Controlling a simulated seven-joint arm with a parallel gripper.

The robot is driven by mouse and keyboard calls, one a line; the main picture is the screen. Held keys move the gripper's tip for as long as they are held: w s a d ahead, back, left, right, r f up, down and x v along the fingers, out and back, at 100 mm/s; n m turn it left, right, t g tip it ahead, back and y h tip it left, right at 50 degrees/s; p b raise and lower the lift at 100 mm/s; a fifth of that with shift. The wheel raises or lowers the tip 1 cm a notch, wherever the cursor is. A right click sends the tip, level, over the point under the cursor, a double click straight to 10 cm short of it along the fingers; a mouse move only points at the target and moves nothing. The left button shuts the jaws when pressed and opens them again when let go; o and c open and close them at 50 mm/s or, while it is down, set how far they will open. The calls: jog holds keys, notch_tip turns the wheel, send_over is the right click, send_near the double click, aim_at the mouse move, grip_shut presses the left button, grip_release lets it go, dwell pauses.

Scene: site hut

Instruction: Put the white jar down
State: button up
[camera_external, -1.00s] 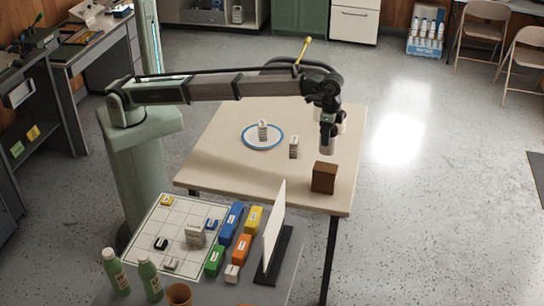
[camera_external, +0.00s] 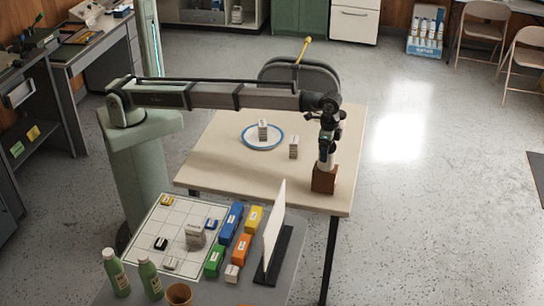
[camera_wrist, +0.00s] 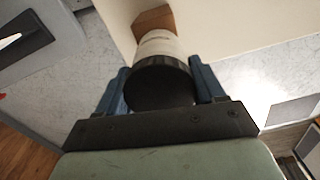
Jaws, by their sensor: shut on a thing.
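The white jar (camera_external: 326,162) is upright in my gripper (camera_external: 327,146), low over the near right part of the table. In the wrist view my gripper (camera_wrist: 163,82) has its two blue fingers on either side of the black lid, and the white jar (camera_wrist: 160,44) shows beyond it. The brown block (camera_external: 324,180) is directly below the jar in the external view, and it also shows past the jar in the wrist view (camera_wrist: 153,20). The jar's bottom meets the block's top in the picture; I cannot tell whether they touch.
The cream table (camera_external: 225,165) holds a blue-rimmed plate (camera_external: 250,143) with a small striped block (camera_external: 263,130) on it. Another striped block (camera_external: 294,148) stands left of my gripper. A nearer grey table has a grid board (camera_external: 180,222), coloured blocks and an upright white panel (camera_external: 273,235).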

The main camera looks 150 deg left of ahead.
jog(key=o, duration=1.3)
notch_tip(320, 180, up, 12)
jog(key=shift+r, duration=0.1)
